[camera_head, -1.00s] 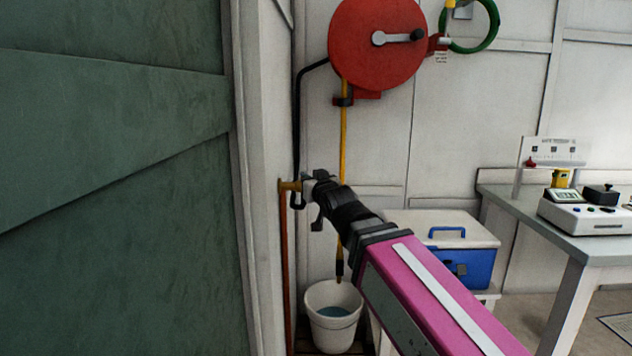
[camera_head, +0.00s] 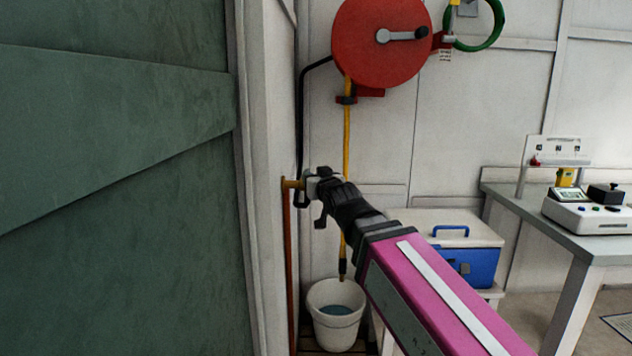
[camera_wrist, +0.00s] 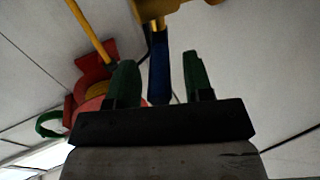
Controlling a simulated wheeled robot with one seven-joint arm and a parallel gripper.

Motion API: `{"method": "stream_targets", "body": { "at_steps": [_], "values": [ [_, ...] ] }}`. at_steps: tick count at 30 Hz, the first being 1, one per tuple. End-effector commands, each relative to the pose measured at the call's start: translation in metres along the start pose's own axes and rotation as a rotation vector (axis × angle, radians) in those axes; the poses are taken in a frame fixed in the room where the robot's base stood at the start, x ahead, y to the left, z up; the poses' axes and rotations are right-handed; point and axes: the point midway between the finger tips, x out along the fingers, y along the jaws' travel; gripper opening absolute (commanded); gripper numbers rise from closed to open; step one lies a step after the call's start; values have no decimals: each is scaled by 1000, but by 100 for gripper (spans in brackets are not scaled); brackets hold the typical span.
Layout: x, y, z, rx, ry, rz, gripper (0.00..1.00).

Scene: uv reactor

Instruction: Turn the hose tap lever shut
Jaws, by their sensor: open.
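The brass hose tap (camera_head: 291,184) is at the top of a copper pipe (camera_head: 287,260) by the wall corner in the head view. In the wrist view its brass body (camera_wrist: 160,8) is at the top edge, and a blue lever (camera_wrist: 160,70) extends down from it. My gripper (camera_wrist: 160,75) is open, with one green finger on each side of the blue lever. Gaps show on both sides, and I cannot tell how deep the lever sits between the fingers. In the head view my gripper (camera_head: 312,190) is beside the tap and hides the lever.
A red hose reel (camera_head: 380,42) is on the wall above, with a yellow hose (camera_head: 347,140) hanging down to a white bucket (camera_head: 336,318). A blue and white cooler (camera_head: 470,240) stands behind my arm. A green door (camera_head: 110,180) fills the left; a bench (camera_head: 545,220) stands right.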

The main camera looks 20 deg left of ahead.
Motion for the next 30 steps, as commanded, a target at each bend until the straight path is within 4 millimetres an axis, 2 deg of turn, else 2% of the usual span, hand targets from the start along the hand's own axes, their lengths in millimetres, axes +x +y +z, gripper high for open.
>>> {"method": "stream_targets", "body": {
  "at_steps": [11,30],
  "values": [
    [0,0,-38,1,1,0,47],
    [-58,-77,-94,0,1,-1,47]
  ]
}}
